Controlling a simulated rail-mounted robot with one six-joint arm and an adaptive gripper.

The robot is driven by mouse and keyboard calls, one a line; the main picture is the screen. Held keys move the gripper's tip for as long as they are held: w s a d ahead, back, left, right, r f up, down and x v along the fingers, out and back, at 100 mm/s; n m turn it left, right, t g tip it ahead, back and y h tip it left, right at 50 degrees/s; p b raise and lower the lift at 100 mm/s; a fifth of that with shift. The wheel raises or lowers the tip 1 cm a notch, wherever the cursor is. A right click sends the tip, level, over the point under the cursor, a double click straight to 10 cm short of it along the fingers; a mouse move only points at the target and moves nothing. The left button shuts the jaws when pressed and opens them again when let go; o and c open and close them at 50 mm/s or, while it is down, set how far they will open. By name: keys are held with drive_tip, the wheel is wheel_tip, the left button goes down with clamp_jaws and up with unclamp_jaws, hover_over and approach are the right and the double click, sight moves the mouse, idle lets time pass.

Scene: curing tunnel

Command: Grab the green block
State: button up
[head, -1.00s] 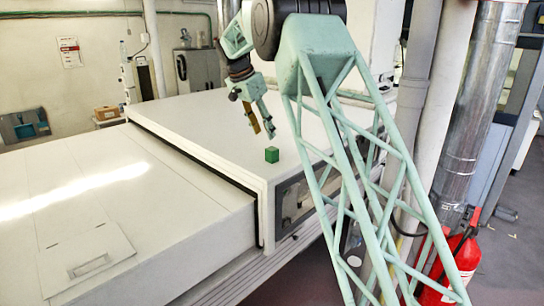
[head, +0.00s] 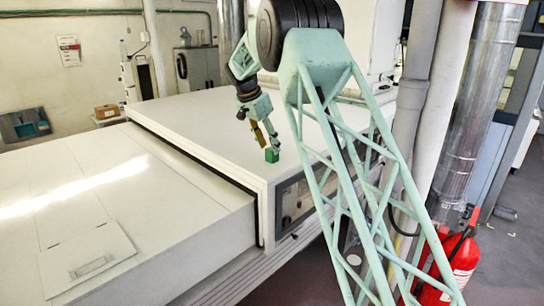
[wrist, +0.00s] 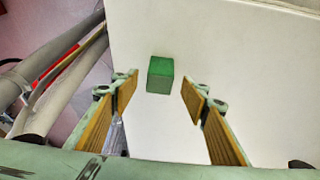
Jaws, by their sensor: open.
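The green block (head: 271,155) sits on the white top of the tunnel housing (head: 215,125), close to its front right edge. In the wrist view the green block (wrist: 160,75) lies between the lines of the two fingers, a little beyond their tips. My gripper (head: 266,143) is open and empty, just above the block in the head view. In the wrist view my gripper (wrist: 158,90) shows its two fingers with tan pads standing apart, one on each side of the block. I cannot tell the exact height of the tips over the surface.
A lower white cover (head: 110,200) with a hatch lies left of the raised housing, with a step between. A control panel (head: 293,200) is on the housing's side. A red fire extinguisher (head: 460,262) and pipes stand at right. The white top around the block is clear.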

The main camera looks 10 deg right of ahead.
sight(270, 149)
drive_tip(key=shift+p+x, duration=0.8)
drive_tip(key=shift+x, duration=1.75)
drive_tip(key=shift+c, duration=0.5)
drive_tip(key=c, duration=0.8)
